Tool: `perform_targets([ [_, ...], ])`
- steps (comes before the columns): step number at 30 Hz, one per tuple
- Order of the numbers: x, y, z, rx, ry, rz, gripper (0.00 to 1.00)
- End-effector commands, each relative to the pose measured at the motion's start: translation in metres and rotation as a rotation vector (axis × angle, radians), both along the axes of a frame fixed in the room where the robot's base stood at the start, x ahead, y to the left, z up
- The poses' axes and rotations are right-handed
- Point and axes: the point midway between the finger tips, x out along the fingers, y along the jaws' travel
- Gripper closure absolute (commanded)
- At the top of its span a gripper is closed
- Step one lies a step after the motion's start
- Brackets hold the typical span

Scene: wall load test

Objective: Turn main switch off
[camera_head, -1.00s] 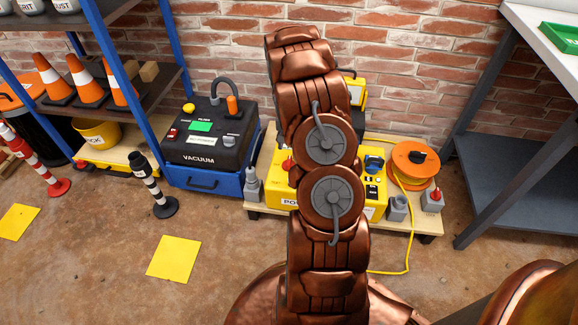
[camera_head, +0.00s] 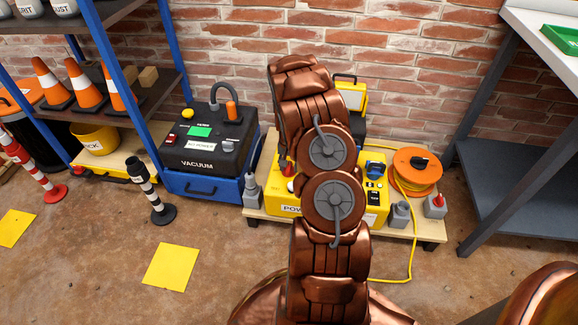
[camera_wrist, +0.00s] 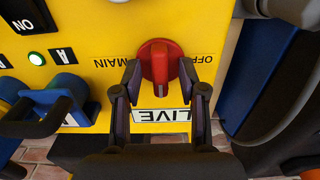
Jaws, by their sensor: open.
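The red main switch (camera_wrist: 160,64) is a rotary knob on the face of the yellow power box (camera_wrist: 90,40). In the wrist view, its "MAIN" and "OFF" lettering is upside down, and a white "LIVE" label (camera_wrist: 165,115) sits beneath the knob. The knob's handle lies roughly vertical in that picture, not towards "OFF". My gripper (camera_wrist: 159,70) is open, with one fingertip on each side of the knob. I cannot tell whether they touch it. In the head view, my arm hides much of the power box (camera_head: 377,215) and my gripper.
A lit green lamp (camera_wrist: 37,58) and blue connectors (camera_wrist: 60,90) sit beside the switch. An orange cable reel (camera_head: 415,172) and grey plugs (camera_head: 398,215) share the wooden pallet (camera_head: 400,233). A black and blue vacuum (camera_head: 210,150) stands left, a grey shelf (camera_head: 515,185) right.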

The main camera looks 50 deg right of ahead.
Motion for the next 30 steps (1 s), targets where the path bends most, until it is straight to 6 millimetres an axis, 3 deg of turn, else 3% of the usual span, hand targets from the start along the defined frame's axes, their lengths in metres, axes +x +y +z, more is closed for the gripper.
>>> perform_targets([
  [3, 0.0001, -0.0001, 0.0005, 0.0, 0.0, 0.0, 0.58],
  [15, 0.0001, -0.0002, 0.0006, -0.001, -0.001, 0.0, 1.0],
  [30, -0.0001, -0.0001, 0.0028, -0.001, 0.001, 0.047, 1.0],
])
